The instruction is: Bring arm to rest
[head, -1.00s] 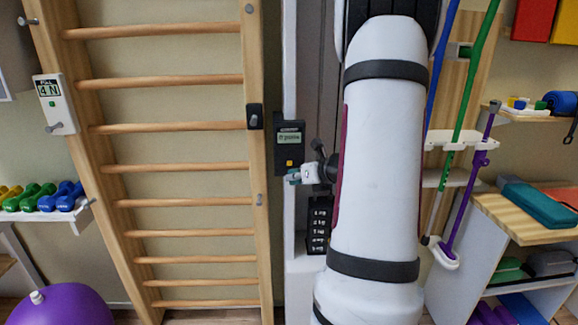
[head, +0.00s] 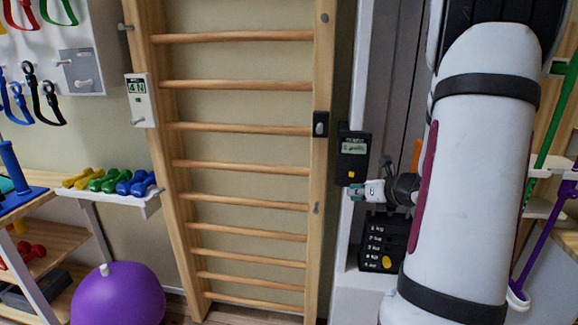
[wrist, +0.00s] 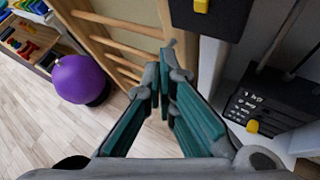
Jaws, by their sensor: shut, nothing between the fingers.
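My gripper (head: 357,192) shows small in the head view, at the end of my white arm, just below a black display box (head: 353,158). In the wrist view, its teal-padded fingers (wrist: 167,78) come together at the tips and hold nothing. The display box also shows at the top of the wrist view (wrist: 208,14), beyond the fingers. I cannot tell from these views how far apart the fingers and the box are. My large arm link hides part of the wall to the right.
Wooden wall bars (head: 240,127) stand left of my gripper. A black weight stack (head: 384,240) is below it. A purple ball (head: 118,296) rests on the floor at left, under a shelf of dumbbells (head: 112,182). Bare wooden floor (wrist: 70,130) shows in the wrist view.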

